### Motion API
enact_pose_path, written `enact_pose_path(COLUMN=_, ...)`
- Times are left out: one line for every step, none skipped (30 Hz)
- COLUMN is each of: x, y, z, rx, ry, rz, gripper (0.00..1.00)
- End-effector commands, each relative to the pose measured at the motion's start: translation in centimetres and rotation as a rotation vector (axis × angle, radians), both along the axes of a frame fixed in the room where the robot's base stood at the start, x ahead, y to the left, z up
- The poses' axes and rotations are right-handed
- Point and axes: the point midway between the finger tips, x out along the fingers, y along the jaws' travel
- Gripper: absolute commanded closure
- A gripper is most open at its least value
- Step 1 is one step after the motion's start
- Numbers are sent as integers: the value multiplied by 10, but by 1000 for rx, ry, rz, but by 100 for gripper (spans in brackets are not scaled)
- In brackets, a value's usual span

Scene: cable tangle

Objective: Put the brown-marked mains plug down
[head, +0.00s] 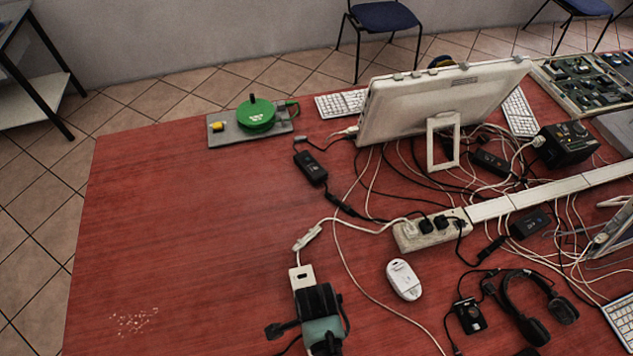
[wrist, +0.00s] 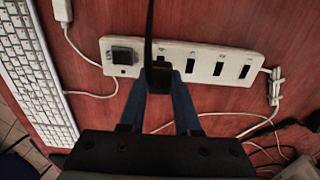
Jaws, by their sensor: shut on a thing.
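A dark mains plug (wrist: 159,80) with a black cord sits between the two blue fingers of my gripper (wrist: 160,88), which is shut on it. I cannot make out its brown marking clearly. It is over a white socket strip (wrist: 210,52), beside a black plug (wrist: 124,54) in the left socket. The wrist view does not show whether the held plug touches the strip or is in a socket. Several sockets to its right are empty. In the head view, my gripper's dark body (head: 318,303) covers most of a white strip (head: 301,273) at the bottom edge.
A keyboard (wrist: 38,75) lies left of the strip in the wrist view. Another white strip (head: 406,241) with black plugs, a white mouse (head: 404,280), a headset (head: 530,300) and tangled cables lie to the right. The left of the red table (head: 170,230) is mostly clear.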

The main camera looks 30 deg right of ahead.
Motion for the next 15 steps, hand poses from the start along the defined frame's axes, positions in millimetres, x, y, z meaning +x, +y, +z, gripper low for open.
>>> enact_pose_path(x=0, y=0, z=0, rx=0, ry=0, rz=0, gripper=100)
enact_pose_path(x=0, y=0, z=0, rx=0, ry=0, rz=0, gripper=100)
enact_pose_path(x=0, y=0, z=0, rx=0, ry=-1, rz=0, gripper=100)
enact_pose_path(x=0, y=0, z=0, rx=0, ry=-1, rz=0, gripper=100)
enact_pose_path(x=0, y=0, z=0, rx=0, ry=-1, rz=0, gripper=100)
enact_pose_path(x=0, y=0, z=0, rx=0, ry=-1, rz=0, gripper=100)
enact_pose_path(x=0, y=0, z=0, rx=0, ry=0, rz=0, gripper=100)
enact_pose_path(x=0, y=0, z=0, rx=0, ry=0, rz=0, gripper=100)
enact_pose_path(x=0, y=0, z=0, rx=0, ry=0, rz=0, gripper=100)
enact_pose_path(x=0, y=0, z=0, rx=0, ry=0, rz=0, gripper=100)
enact_pose_path(x=0, y=0, z=0, rx=0, ry=0, rz=0, gripper=100)
enact_pose_path(x=0, y=0, z=0, rx=0, ry=0, rz=0, gripper=100)
enact_pose_path(x=1, y=1, z=0, rx=0, ry=-1, rz=0, gripper=100)
enact_pose_path(x=2, y=2, z=0, rx=1, ry=-1, rz=1, gripper=100)
enact_pose_path(x=5, y=5, z=0, rx=2, ry=-4, rz=2, gripper=100)
